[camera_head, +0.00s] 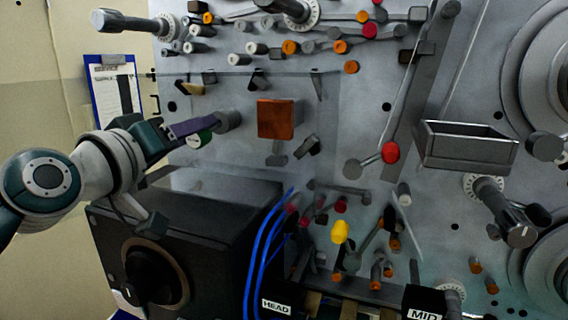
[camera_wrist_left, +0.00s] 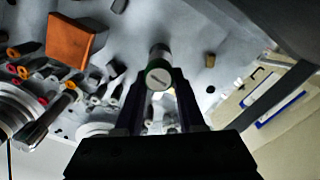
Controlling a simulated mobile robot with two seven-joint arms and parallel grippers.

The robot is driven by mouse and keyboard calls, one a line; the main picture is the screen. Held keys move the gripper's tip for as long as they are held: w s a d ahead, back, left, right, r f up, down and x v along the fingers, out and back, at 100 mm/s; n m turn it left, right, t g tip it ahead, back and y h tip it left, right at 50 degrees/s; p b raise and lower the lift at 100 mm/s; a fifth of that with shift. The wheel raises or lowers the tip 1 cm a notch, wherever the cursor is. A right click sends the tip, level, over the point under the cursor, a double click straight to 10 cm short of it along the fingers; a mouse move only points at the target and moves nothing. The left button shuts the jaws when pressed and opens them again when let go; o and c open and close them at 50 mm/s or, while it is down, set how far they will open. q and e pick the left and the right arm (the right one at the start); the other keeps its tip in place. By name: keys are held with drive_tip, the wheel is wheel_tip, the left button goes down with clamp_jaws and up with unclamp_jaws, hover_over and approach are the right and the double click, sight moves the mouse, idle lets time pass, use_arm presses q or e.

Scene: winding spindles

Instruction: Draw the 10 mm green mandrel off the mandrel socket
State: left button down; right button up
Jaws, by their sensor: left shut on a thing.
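The green mandrel (camera_head: 200,139) is at the panel's left side in the head view, its pale round end facing out. In the left wrist view the mandrel (camera_wrist_left: 158,77) shows as a green-rimmed end with a white label. My left gripper (camera_head: 197,131) is shut on it, one finger on each side of it in the left wrist view (camera_wrist_left: 161,88). The grey cylindrical mandrel socket (camera_head: 229,120) sticks out of the panel right behind the mandrel, in line with it. I cannot tell whether they still join. My right gripper is not in view.
An orange-brown block (camera_head: 278,119) is on the panel just right of the socket. A black box (camera_head: 190,230) stands below my left arm. A grey tray (camera_head: 466,145) and several coloured pegs stick out further right. A blue clipboard (camera_head: 110,90) hangs at left.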

use_arm(q)
drive_tip(key=shift+s+d, duration=0.1)
drive_tip(key=shift+s, duration=0.05)
idle(0.4)
drive_tip(key=shift+p+v, duration=0.9)
drive_tip(key=shift+v, duration=0.45)
drive_tip(key=c, duration=1.1)
unclamp_jaws()
clamp_jaws()
